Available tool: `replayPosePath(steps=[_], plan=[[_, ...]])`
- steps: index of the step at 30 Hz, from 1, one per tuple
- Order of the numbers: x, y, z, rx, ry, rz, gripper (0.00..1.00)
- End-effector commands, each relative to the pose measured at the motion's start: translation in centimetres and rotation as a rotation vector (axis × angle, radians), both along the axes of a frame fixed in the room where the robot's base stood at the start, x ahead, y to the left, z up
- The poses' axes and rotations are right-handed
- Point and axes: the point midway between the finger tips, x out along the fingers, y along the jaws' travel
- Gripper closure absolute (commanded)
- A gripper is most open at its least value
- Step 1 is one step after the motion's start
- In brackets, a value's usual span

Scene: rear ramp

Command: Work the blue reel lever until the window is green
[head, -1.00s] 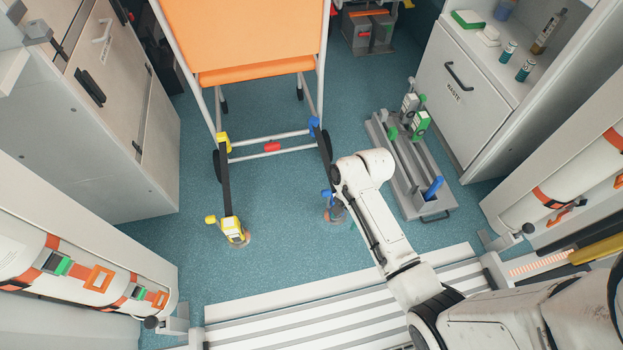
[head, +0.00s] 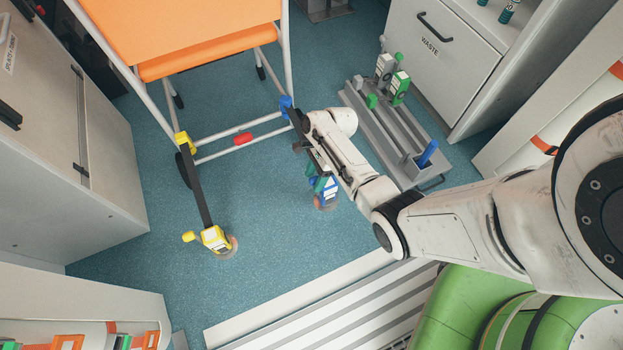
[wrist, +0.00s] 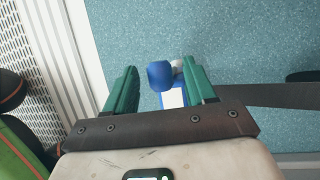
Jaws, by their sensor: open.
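The blue reel (head: 329,192) sits on the floor at the end of a dark strap from the chair's blue bracket. Its blue lever knob (wrist: 160,75) shows in the wrist view, beside the reel's blue body with a white plate (wrist: 173,98). My gripper (wrist: 160,66) is open, with its green fingers on either side of the knob. I cannot tell whether they touch it. In the head view my gripper (head: 318,181) is over the reel and partly hides it. I cannot make out the window's colour.
A yellow reel (head: 215,239) stands on the floor to the left, strapped to the orange chair (head: 190,35). Ridged ramp strips (head: 310,310) run in front. Open floor lies between the reels.

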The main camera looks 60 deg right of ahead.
Motion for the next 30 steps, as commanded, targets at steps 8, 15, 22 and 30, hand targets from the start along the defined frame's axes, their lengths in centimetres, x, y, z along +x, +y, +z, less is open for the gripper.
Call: replayPosePath(steps=[8, 15, 22, 30], plan=[[0.3, 1.2, -3.0, -0.001, 0.0, 0.001, 0.45], [0.3, 1.4, -3.2, -0.001, 0.0, 0.001, 0.45], [0.3, 1.4, -3.2, -0.001, 0.0, 0.001, 0.56], [0.3, 1.4, -3.2, -0.001, 0.0, 0.001, 0.81]])
